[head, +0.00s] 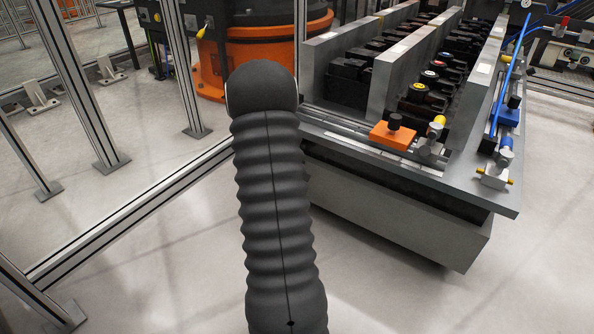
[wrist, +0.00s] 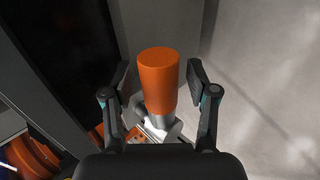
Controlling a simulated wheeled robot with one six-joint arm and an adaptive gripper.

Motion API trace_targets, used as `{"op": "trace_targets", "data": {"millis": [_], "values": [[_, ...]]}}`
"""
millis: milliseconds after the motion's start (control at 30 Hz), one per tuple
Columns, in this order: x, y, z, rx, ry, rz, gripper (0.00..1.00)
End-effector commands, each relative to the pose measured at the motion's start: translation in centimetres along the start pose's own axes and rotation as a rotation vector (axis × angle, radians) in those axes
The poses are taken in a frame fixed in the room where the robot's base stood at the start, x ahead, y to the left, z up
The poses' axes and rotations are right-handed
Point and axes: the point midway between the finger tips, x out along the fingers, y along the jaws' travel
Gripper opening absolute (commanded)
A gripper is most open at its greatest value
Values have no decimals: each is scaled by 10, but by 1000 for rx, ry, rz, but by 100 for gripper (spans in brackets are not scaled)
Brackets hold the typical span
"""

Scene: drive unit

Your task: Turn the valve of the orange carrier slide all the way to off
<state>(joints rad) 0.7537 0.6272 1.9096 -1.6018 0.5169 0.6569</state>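In the wrist view an orange cylindrical knob (wrist: 158,75), which looks like the valve handle, stands on a silver fitting (wrist: 163,122). My gripper (wrist: 159,80) is open around it, one finger on each side, with a visible gap on both sides. In the head view the orange carrier slide (head: 391,137) with a black knob (head: 394,121) sits on the front rail of the grey unit. My black arm (head: 275,200) hides the gripper and the orange valve handle in the head view. I cannot tell the valve's angle.
The grey drive unit (head: 385,178) fills the right side, with walls and rows of black parts. A blue slide (head: 507,114) with a silver fitting (head: 495,174) is on its right edge. A fence post (head: 85,80) stands left. The floor in front is clear.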

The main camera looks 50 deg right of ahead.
Motion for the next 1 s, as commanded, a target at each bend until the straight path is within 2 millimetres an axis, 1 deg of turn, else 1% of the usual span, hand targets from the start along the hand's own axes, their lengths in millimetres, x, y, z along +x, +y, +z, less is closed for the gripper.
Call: {"op": "trace_targets", "data": {"millis": [167,267,367,600,700,833,1000], "values": [[-3,0,-2,-1,3,0,58],[-12,1,-2,0,4,1,58],[-26,1,-1,1,5,1,58],[-73,2,0,2,3,2,58],[-90,1,1,3,1,1,58],[-107,1,0,2,1,1,58],[-118,1,2,2,-2,0,58]]}}
